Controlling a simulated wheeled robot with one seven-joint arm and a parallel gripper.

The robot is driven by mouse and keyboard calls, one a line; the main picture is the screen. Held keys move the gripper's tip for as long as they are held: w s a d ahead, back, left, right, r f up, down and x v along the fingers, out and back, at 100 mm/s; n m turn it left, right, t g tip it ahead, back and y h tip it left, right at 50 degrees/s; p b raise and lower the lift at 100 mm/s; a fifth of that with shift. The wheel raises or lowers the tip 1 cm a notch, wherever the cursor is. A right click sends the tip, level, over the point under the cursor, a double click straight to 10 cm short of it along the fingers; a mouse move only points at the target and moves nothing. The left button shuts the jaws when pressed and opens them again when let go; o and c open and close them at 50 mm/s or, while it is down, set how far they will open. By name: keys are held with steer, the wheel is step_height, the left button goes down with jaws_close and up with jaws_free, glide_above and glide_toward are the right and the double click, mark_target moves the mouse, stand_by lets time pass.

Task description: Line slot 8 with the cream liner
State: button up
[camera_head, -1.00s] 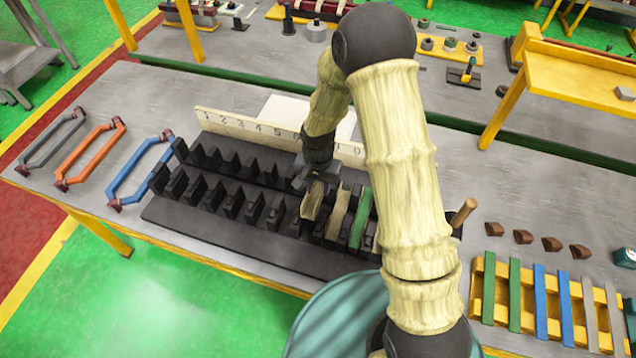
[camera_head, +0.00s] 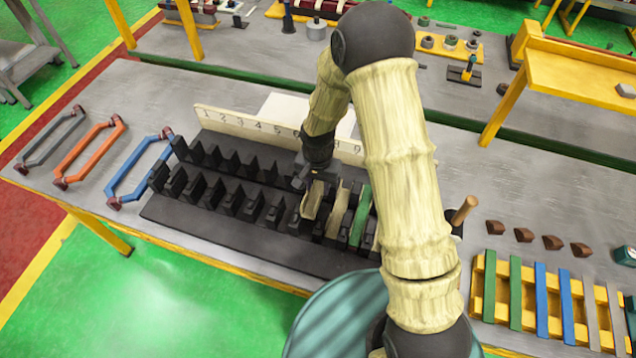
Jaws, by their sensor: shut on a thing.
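The black slotted stator block (camera_head: 215,225) stands on the table, with a cream number strip (camera_head: 235,123) behind it. My gripper (camera_head: 311,186) is over the right part of the block, shut on a cream liner (camera_head: 311,202), which sits low among the teeth. I cannot tell which slot number it is at, as my arm covers part of the strip. Another cream liner (camera_head: 337,212) stands just to its right, and a green liner (camera_head: 361,215) stands right of that. Both are in slots. My forearm hides the block's right end.
A yellow rack (camera_head: 480,285) at the right holds green, blue and grey strips. Several brown wedges (camera_head: 553,242) and a wooden-handled tool (camera_head: 463,212) lie near it. Grey, orange (camera_head: 90,152) and blue (camera_head: 140,170) coils lie at the left.

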mark_target(318, 190)
steer(key=shift+f+b, duration=0.75)
steer(key=shift+f, duration=0.25)
steer(key=shift+w+f, duration=0.1)
steer(key=shift+s+f+b, duration=0.25)
steer(key=shift+b, duration=0.05)
steer(key=shift+w+f, duration=0.1)
steer(key=shift+f, duration=0.25)
steer(key=shift+f+b, duration=0.1)
steer(key=shift+b, duration=0.2)
steer(key=shift+f+b, duration=1.6)
steer(key=shift+f, duration=0.55)
steer(key=o, duration=0.9)
steer(key=shift+c, duration=0.2)
